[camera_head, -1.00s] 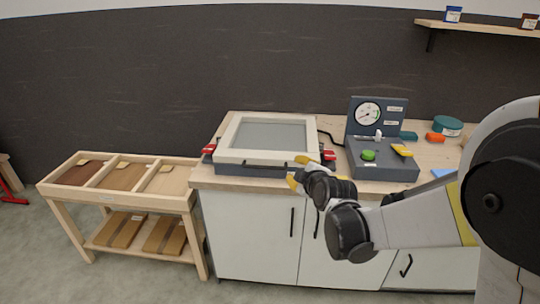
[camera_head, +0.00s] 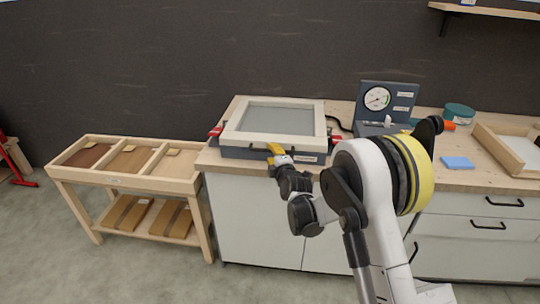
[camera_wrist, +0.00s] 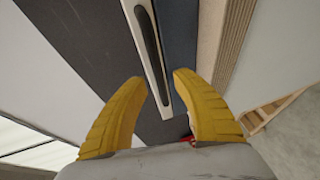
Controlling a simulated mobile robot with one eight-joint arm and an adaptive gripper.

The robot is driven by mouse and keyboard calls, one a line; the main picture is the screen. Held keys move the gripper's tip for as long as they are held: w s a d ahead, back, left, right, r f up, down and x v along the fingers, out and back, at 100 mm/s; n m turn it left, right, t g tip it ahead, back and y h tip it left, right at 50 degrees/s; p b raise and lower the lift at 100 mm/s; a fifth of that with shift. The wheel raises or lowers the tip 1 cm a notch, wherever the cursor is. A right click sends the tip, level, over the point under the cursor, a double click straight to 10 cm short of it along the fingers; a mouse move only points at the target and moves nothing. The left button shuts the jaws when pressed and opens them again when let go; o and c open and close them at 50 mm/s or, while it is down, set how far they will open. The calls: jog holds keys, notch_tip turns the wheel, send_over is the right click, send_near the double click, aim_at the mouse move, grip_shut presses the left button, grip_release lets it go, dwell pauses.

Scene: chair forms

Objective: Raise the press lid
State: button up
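The press lid (camera_head: 318,118) is a cream frame around a grey panel, lying flat on the dark press base (camera_head: 232,152) on the counter. In the wrist view, the lid's cream front edge (camera_wrist: 139,12) carries a long black handle (camera_wrist: 150,45). My gripper (camera_head: 275,150) is at the middle of the lid's front side. Its two yellow fingers (camera_wrist: 157,82) are open, one to each side of the handle's line. I cannot tell whether they touch it. The gripper hides part of the handle in the head view.
Red clamps flank the press, one at the left (camera_head: 215,132). A wooden rack (camera_head: 125,182) with sheets stands left of the counter. A shelf (camera_head: 490,10) is above right.

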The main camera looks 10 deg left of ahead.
jog(key=shift+x, duration=1.25)
grip_shut()
jog(key=shift+r, duration=0.1)
